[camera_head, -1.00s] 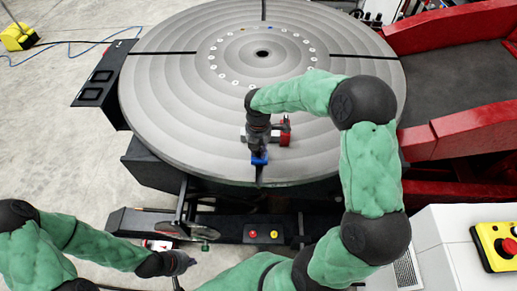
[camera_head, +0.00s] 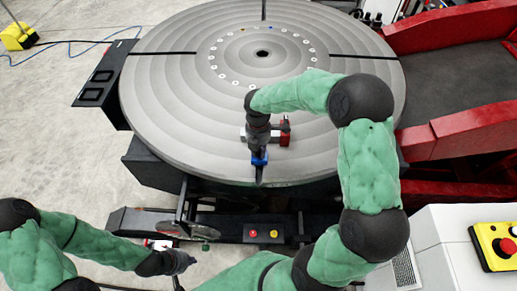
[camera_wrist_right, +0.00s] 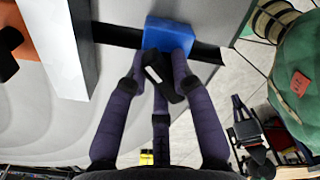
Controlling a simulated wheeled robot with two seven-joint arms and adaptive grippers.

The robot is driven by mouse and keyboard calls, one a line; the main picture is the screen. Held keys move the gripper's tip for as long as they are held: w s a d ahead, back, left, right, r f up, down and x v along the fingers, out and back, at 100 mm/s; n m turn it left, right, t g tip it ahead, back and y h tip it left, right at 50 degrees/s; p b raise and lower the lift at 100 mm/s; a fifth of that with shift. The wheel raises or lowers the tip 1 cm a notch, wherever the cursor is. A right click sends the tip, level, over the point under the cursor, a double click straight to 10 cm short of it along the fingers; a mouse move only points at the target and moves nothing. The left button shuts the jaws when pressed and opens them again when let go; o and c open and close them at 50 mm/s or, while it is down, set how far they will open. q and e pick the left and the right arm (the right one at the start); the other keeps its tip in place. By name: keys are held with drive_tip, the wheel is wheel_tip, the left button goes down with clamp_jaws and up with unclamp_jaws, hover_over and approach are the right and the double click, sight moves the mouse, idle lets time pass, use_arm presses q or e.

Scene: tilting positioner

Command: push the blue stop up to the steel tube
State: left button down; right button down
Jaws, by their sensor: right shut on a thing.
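The blue stop (camera_head: 259,160) sits at the near edge of the round table, on the dark slot. In the right wrist view the blue stop (camera_wrist_right: 170,32) is at the top middle, between my fingertips. My right gripper (camera_wrist_right: 168,58) is shut on it. The steel tube (camera_wrist_right: 62,45) lies to the left in the wrist view, with a stretch of bare slot between it and the stop. In the head view the tube (camera_head: 243,134) is partly hidden behind my right gripper (camera_head: 259,153). My left gripper (camera_head: 188,262) hangs low at the left, away from the table; its fingers are too small to read.
A red block (camera_head: 284,132) stands by the tube. The grey round table (camera_head: 180,100) is mostly clear, with dark slots and a ring of small holes. Red framework (camera_head: 450,130) stands at the right.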

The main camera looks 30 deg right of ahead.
drive_tip(key=shift+w+d, duration=0.1)
drive_tip(key=shift+w, duration=0.05)
drive_tip(key=shift+w+d, duration=0.2)
drive_tip(key=shift+w, duration=0.2)
drive_tip(key=shift+w+d+p, duration=0.3)
drive_tip(key=shift+w+d, duration=0.1)
drive_tip(key=shift+w, duration=0.2)
drive_tip(key=shift+w+d+p, duration=0.25)
drive_tip(key=shift+w+d, duration=0.1)
drive_tip(key=shift+w, duration=0.25)
drive_tip(key=shift+r+n+p, duration=0.1)
drive_tip(key=shift+n+p, duration=1.1)
drive_tip(key=shift+n, duration=0.1)
idle(1.4)
drive_tip(key=shift+w+d, duration=0.3)
drive_tip(key=shift+w, duration=0.25)
drive_tip(key=shift+s+a, duration=0.2)
drive_tip(key=shift+s, duration=0.05)
idle(0.4)
drive_tip(key=shift+p, duration=0.5)
drive_tip(key=shift+w+d, duration=0.15)
drive_tip(key=shift+w, duration=0.05)
idle(0.6)
drive_tip(key=shift+s+p, duration=0.25)
drive_tip(key=shift+p, duration=0.1)
idle(0.7)
